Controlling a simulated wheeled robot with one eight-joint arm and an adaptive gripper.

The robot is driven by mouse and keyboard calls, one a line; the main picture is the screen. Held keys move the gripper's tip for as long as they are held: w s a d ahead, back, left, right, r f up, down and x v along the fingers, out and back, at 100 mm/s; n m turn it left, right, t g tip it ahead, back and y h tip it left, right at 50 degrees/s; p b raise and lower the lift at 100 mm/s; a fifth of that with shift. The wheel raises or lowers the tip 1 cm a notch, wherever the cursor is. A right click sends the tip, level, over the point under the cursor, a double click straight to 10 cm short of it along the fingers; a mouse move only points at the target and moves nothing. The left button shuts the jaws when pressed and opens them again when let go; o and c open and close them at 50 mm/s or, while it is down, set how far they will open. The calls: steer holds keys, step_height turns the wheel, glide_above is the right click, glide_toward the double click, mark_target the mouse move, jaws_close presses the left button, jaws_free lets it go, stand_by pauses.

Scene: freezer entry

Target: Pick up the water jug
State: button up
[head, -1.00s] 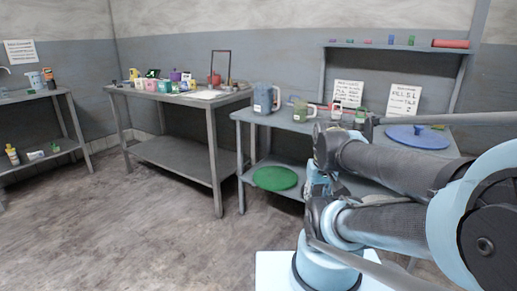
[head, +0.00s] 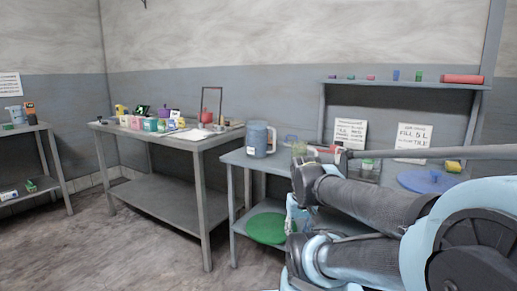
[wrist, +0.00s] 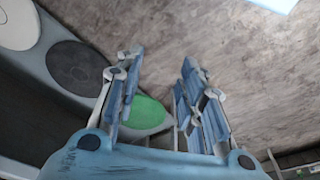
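A blue-grey jug (head: 258,139) with a handle stands upright on the left end of the middle grey table (head: 238,158) in the head view. No jug shows in the wrist view.
A green disc (head: 267,228) lies on the lower shelf; a blue disc (head: 428,181) lies on the tabletop at right. The left table (head: 170,137) holds several small items. A wall shelf (head: 400,84) hangs above. Floor at front left is clear.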

steer(key=w+d+r+n+t+h, duration=0.1)
steer(key=w+d+r+n+h, duration=0.1)
steer(key=w+d+r+n, duration=0.3)
steer(key=w+d+r+n+t+h, duration=0.1)
steer(key=w+n+h, duration=0.2)
steer(key=w, duration=0.4)
steer(key=n+t+h, duration=0.6)
steer(key=n+t, duration=0.4)
steer(key=n, duration=1.1)
glide_toward(274, 145)
steer(key=x, duration=0.5)
steer(key=shift+w+d, duration=0.1)
steer(key=shift+d, duration=0.3)
steer(key=shift+w+a+x, duration=0.1)
steer(key=shift+a+x, duration=0.05)
steer(key=shift+x, duration=1.15)
steer(key=shift+w+a+x, duration=0.15)
steer(key=shift+x, duration=1.15)
jaws_close()
steer(key=shift+r, duration=0.1)
